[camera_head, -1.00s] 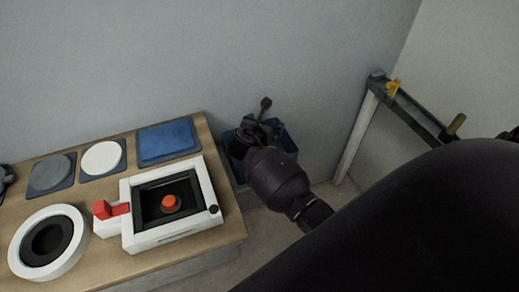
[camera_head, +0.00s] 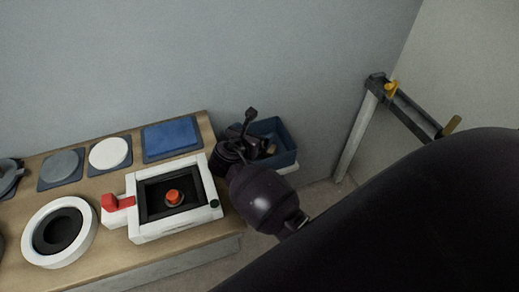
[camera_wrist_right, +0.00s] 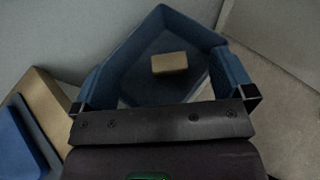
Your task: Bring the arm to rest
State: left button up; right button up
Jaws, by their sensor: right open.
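My right gripper (camera_head: 243,138) hangs in front of the wall, just past the right end of the wooden bench. Its dark arm comes in from the lower right. In the right wrist view its two fingers (camera_wrist_right: 163,101) stand wide apart with nothing between them. Beyond them is a blue bin (camera_wrist_right: 213,58) with a tan block (camera_wrist_right: 170,63) lying inside. In the head view the bin (camera_head: 287,142) is partly hidden behind the gripper. My left gripper is not in view.
The bench (camera_head: 190,250) holds a white frame with a red button (camera_head: 173,197), a red lever (camera_head: 118,202), a white ring (camera_head: 85,243) and several pads, one blue (camera_head: 170,137). A metal stand (camera_head: 358,135) with a yellow clamp (camera_head: 391,88) stands right of the bin.

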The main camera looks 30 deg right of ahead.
jog(key=s+f+m+t+y, duration=0.2)
jog(key=s+f+m+y, duration=0.5)
jog(key=s+f+m, duration=0.5)
jog(key=s+a+r+m+t+y, duration=0.1)
jog(key=s+m+y, duration=0.3)
jog(key=s+m, duration=0.7)
jog(key=shift+s+a+r+t+y, duration=0.3)
jog(key=shift+s+a+r+t, duration=0.1)
jog(key=shift+s+a+r, duration=0.6)
jog(key=shift+s+d+f, duration=0.1)
jog(key=shift+f, duration=0.05)
